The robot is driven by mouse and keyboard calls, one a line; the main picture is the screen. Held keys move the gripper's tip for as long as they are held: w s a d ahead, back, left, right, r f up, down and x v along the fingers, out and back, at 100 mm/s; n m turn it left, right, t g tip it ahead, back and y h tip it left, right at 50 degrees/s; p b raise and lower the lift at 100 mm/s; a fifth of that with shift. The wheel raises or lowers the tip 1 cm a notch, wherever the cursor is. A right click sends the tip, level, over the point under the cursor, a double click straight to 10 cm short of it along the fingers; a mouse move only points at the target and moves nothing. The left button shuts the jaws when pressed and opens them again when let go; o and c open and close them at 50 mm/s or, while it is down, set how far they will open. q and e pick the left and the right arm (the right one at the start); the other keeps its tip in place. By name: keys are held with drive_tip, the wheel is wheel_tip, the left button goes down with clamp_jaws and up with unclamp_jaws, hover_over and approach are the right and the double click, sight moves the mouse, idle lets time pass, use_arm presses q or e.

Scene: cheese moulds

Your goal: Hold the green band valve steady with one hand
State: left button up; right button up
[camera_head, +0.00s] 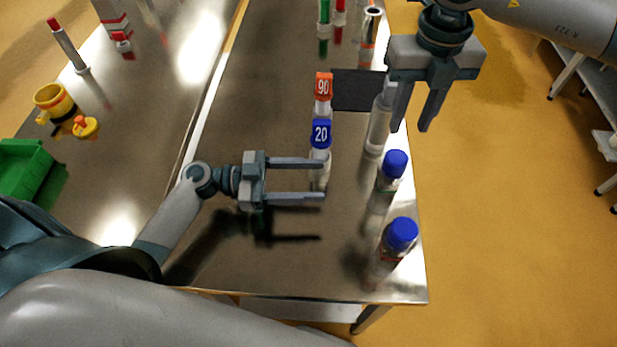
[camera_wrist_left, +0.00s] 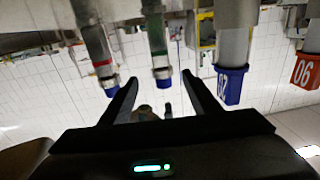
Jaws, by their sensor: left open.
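The green band valve is a clear, blue-capped bottle (camera_head: 387,184) upright near the table's right edge in the head view. In the left wrist view, which is upside down, its green band (camera_wrist_left: 154,30) and blue cap show ahead, between the fingertip directions. My left gripper (camera_head: 323,181) is open and empty, pointing right at it with a gap between. My right gripper (camera_head: 412,122) hangs at the upper right, fingers apart, nothing seen between them, near a tall clear cylinder (camera_head: 379,125). A red-banded, blue-capped bottle (camera_head: 398,242) stands nearer me; it also shows in the left wrist view (camera_wrist_left: 97,48).
The blue "20" piece (camera_head: 320,134) and orange "90" piece (camera_head: 323,88) stand close to my left gripper's far finger. A dark mat (camera_head: 352,90) lies behind. Green and red tubes stand at the back. A yellow cup (camera_head: 54,102) and green bin (camera_head: 22,168) are left.

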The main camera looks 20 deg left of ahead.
sight(379, 180)
idle(0.3)
use_arm(q)
drive_tip(key=x, duration=1.7)
drive_tip(key=shift+w+d, duration=0.1)
drive_tip(key=shift+d, duration=0.1)
